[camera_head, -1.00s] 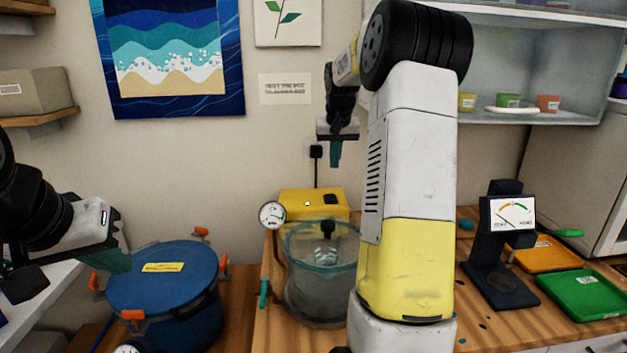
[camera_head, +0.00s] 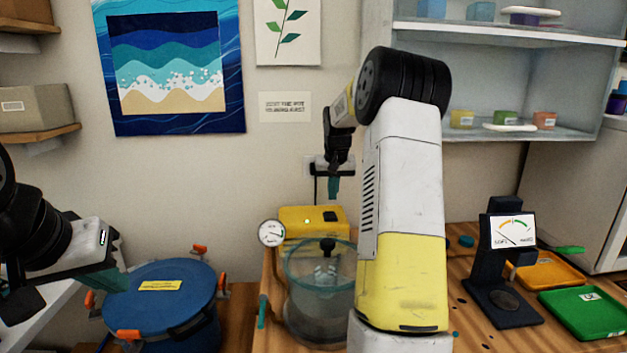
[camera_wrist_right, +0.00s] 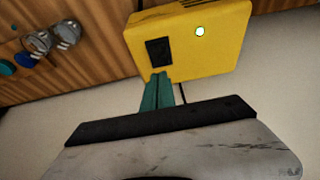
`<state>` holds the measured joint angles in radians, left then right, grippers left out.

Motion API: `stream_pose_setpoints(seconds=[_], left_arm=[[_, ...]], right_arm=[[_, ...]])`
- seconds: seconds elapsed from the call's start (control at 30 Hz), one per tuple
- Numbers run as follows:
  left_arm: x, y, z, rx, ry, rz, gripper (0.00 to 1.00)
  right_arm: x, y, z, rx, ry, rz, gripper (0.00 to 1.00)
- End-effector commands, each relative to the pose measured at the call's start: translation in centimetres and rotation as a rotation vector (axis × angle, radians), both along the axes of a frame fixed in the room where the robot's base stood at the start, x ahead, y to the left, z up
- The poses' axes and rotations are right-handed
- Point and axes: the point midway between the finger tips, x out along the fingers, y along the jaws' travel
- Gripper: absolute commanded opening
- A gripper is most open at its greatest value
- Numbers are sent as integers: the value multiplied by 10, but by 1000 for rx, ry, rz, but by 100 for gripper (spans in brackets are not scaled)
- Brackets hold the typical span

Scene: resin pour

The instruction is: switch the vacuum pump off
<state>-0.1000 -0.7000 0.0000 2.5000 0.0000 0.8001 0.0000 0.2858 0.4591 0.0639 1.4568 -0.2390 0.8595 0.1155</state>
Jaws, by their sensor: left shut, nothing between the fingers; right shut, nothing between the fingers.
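The yellow vacuum pump (camera_head: 294,216) stands at the back of the wooden bench, behind a glass chamber. It has a black switch (camera_head: 330,216) and a small lit lamp (camera_head: 307,221) on its top. My right gripper (camera_head: 333,194) is shut and empty, pointing down just above the pump's back edge. In the right wrist view the teal fingertips (camera_wrist_right: 158,82) are close to the black switch (camera_wrist_right: 158,52) on the yellow pump (camera_wrist_right: 220,50); I cannot tell whether they touch. The lamp (camera_wrist_right: 199,31) glows. My left gripper (camera_head: 119,283) is shut and empty beside the blue pot.
The glass chamber (camera_head: 318,300) with a dial gauge (camera_head: 271,233) stands in front of the pump. The blue lidded pot (camera_head: 165,297) stands left. A black meter stand (camera_head: 490,270), an orange tray (camera_head: 549,272) and a green tray (camera_head: 587,313) are at right.

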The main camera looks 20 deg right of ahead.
Motion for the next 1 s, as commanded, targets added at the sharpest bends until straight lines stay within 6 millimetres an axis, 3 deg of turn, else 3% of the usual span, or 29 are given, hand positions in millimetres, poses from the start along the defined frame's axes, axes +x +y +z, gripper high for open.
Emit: stream_pose_setpoints(seconds=[0.1,0.3,1.0], left_arm=[[0,0,0,0,0,0,0],[0,0,0,0,0,0,0],[0,0,0,0,0,0,0]], right_arm=[[4,-1,-22,0,3,0,0],[7,-2,-43,0,1,0,0],[9,-2,-53,0,1,0,0]])
